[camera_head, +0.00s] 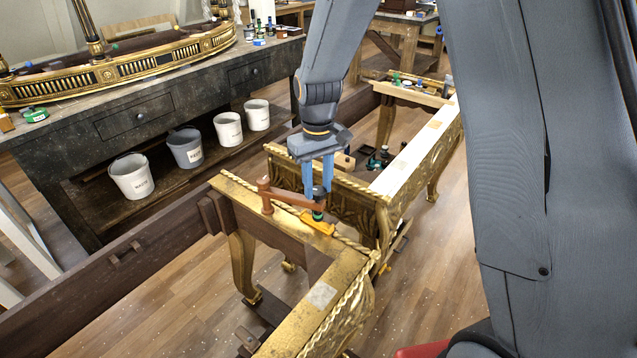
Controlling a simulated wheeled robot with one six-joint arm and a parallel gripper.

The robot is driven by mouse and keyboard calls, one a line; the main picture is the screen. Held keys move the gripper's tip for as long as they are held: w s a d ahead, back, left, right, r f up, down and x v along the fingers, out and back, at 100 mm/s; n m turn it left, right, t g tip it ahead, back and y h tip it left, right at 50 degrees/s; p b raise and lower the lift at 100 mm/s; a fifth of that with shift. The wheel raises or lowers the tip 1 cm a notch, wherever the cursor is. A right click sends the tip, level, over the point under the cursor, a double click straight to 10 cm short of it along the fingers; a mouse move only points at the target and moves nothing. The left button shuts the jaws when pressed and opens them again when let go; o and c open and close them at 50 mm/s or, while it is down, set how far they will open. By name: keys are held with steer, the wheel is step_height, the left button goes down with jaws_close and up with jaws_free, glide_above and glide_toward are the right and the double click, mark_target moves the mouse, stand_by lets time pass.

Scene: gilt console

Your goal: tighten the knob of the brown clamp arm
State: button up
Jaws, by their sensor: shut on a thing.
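The brown clamp arm (288,198) lies across the top of the gilt console's near corner, with an upright brown post at its left end. Its knob (319,200), dark with a green part below, stands at the right end. My gripper (318,190) points down over this end, its two blue fingers shut on the knob. The fingers hide part of the knob. A yellow piece (318,226) lies on the gilt top just under the clamp's end.
A dark workbench (150,108) with white and grey buckets (132,176) on its lower shelf stands at the left. A dark wooden beam (115,265) runs beside the console (345,260). Bottles (380,158) stand behind my gripper. Floor at lower left is mostly clear.

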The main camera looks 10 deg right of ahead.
mark_target(318, 190)
steer(key=m+p, duration=0.1)
steer(key=m, duration=0.3)
steer(key=shift+w+r+m, duration=0.1)
steer(key=shift+w+m, duration=0.05)
steer(key=shift+m, duration=0.25)
stand_by(0.4)
steer(key=o, duration=1)
steer(key=shift+o, duration=0.2)
steer(key=shift+m, duration=0.3)
steer(key=shift+r+b, duration=1.1)
steer(key=shift+r, duration=2.8)
